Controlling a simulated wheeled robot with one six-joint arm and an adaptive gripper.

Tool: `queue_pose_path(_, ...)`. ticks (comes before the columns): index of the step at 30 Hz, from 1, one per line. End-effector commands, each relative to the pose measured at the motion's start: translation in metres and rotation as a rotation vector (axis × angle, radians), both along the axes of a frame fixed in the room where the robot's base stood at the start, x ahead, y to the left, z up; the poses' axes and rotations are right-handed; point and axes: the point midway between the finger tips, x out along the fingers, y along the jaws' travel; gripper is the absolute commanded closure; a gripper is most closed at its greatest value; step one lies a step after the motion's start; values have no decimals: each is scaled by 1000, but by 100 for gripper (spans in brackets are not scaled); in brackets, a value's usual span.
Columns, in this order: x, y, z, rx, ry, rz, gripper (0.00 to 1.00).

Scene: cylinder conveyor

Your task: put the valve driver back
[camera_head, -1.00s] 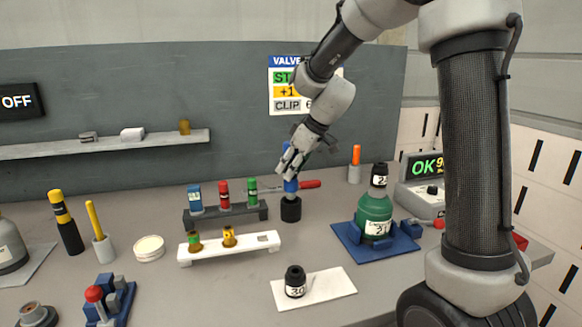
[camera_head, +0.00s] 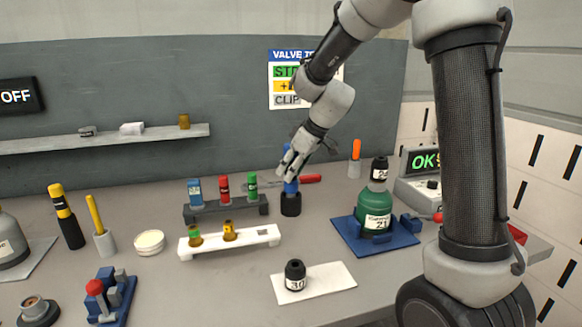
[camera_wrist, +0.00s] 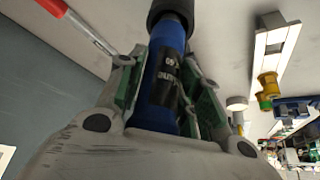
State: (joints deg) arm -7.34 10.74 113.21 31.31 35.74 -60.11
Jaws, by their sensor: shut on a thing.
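The valve driver appears to be the blue-handled tool (camera_head: 290,187) standing upright at a black round holder (camera_head: 291,205) on the table. The blue handle (camera_wrist: 168,75) with a black label also fills the middle of the wrist view. My gripper (camera_head: 288,172) is shut on the blue handle, with a finger on each side of it. In the wrist view the black holder (camera_wrist: 170,10) lies at the handle's far end. How deep the tool sits in the holder is hidden.
A red-handled screwdriver (camera_head: 310,178) lies just behind the holder. A dark rack (camera_head: 240,209) with blue, red and green pieces and a white rack (camera_head: 258,236) stand to the left. A green bottle (camera_head: 374,208) on a blue base stands to the right.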

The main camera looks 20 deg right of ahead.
Motion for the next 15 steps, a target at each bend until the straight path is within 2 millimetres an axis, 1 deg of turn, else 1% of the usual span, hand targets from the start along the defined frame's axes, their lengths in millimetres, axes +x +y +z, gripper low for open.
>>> queue_pose_path(15,1,0,-11,0,-2,0,100)
